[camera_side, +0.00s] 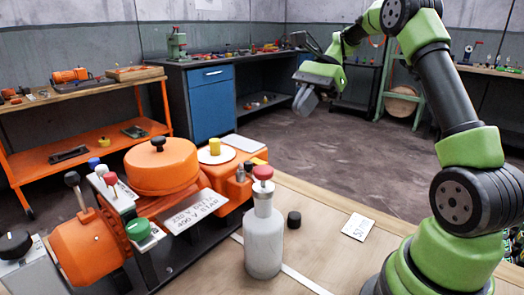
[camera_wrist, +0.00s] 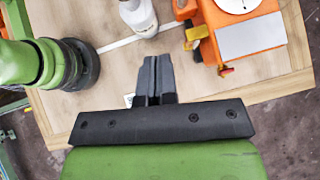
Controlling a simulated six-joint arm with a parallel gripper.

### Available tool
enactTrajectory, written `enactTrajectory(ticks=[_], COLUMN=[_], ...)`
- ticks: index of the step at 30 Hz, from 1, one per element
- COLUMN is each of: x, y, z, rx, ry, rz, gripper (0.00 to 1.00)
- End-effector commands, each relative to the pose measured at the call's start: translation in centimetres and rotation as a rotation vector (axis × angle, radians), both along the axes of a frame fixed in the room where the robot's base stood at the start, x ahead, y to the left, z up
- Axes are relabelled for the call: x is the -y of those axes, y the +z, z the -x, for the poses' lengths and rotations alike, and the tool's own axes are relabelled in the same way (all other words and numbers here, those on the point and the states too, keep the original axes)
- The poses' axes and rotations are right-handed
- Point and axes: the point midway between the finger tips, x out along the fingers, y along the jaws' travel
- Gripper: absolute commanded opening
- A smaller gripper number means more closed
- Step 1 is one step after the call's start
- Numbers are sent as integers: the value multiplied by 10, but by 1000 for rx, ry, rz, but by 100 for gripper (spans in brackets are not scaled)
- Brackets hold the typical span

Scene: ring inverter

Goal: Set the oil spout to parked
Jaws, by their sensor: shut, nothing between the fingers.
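My gripper (camera_side: 305,100) is raised in the air, right of and behind the orange machine (camera_side: 165,168) in the side view. In the wrist view its fingers (camera_wrist: 156,60) are together and empty, above the bench edge. I cannot tell for certain which part is the oil spout.
The wooden bench (camera_side: 330,235) holds a black cap (camera_side: 294,219) and a white card (camera_side: 358,227). Levers with coloured knobs and a green button (camera_side: 138,229) crowd the machine's left side. A white disc (camera_side: 216,153) tops its right housing. Air around my gripper is free.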

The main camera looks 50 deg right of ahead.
Motion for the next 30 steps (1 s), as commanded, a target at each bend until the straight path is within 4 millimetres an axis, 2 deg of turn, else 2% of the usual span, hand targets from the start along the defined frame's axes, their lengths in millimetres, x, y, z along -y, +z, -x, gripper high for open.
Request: enactTrajectory(ticks=[11, 17, 30], x=[3, -5, -69], y=[-2, -9, -68], z=[-1, -2, -13], rx=[-7, -8, -11], ry=[-12, -7, -6], rz=[-14, -15, -15], gripper=[0, 0, 0])
